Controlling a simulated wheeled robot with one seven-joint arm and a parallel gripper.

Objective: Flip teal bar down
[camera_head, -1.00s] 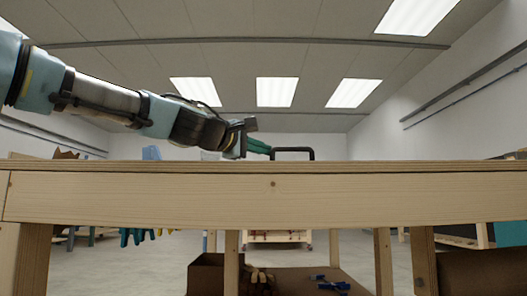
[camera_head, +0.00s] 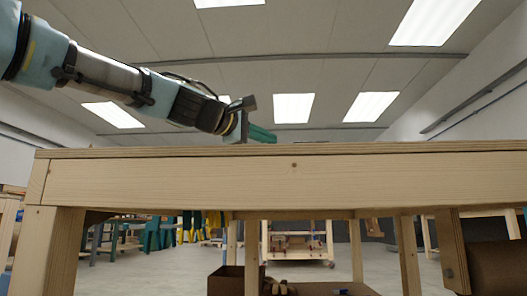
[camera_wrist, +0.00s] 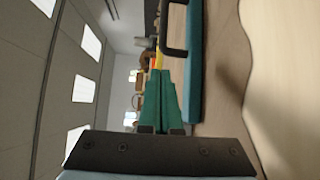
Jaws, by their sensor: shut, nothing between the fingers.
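The teal bar (camera_wrist: 195,75) shows in the wrist view as a long, narrow strip along the wooden tabletop. A black loop handle (camera_wrist: 173,48) stands out from its upper side. My gripper (camera_wrist: 160,76) has green fingers, shut together and empty, beside the bar on its upper side. I cannot tell whether the fingers touch it. In the head view my gripper (camera_head: 272,134) is just above the far side of the table edge. There the bar is hidden behind the edge; only a thin dark strip shows to the right of the fingers.
The wooden table (camera_head: 300,178) fills the middle of the head view, and its front edge blocks sight of its top. A brown box (camera_head: 226,281) is below it. A wheeled wooden cart (camera_head: 300,249) and other furniture stand farther back.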

